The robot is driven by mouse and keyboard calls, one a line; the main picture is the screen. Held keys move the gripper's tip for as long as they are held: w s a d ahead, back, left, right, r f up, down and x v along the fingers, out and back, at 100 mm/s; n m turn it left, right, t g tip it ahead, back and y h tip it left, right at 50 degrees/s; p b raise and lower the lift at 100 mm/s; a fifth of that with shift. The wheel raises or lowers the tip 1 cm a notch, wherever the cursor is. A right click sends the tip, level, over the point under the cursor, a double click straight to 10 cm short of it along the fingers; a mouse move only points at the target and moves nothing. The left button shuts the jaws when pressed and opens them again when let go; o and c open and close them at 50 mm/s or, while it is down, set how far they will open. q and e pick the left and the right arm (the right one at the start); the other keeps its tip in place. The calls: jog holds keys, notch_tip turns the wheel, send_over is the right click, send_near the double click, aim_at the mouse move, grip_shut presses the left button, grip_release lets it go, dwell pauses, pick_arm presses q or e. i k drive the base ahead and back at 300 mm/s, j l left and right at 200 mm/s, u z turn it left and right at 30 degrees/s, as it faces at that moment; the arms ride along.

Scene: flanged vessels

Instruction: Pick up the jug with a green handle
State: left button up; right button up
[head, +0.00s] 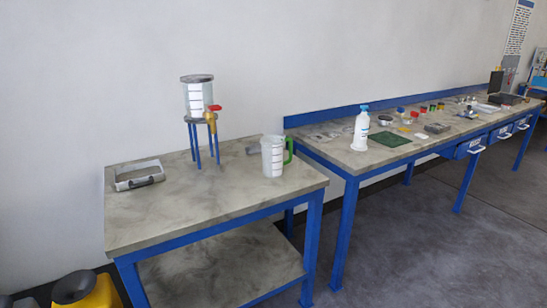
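The jug (272,160) is white with dark markings on its side and a green handle (289,149) on its right. It stands upright on the near table (180,229), close to that table's right end. Nothing touches it from above and the handle side faces the long workbench. Neither of my grippers shows in the head view, so their state is hidden.
A vessel (197,97) with a yellow-orange tap stands on a blue-legged stand left of the jug. A grey tray frame (139,175) lies at the left. A long workbench (345,156) holds a white bottle (361,130) and a green mat (390,139). The table's front is clear.

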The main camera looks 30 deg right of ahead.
aim_at(272, 145)
jog(key=i+l, duration=0.1)
jog(key=l, duration=0.35)
jog(key=i+l, duration=0.1)
jog(key=l, duration=0.35)
jog(key=i+l, duration=0.15)
jog(key=l, duration=0.3)
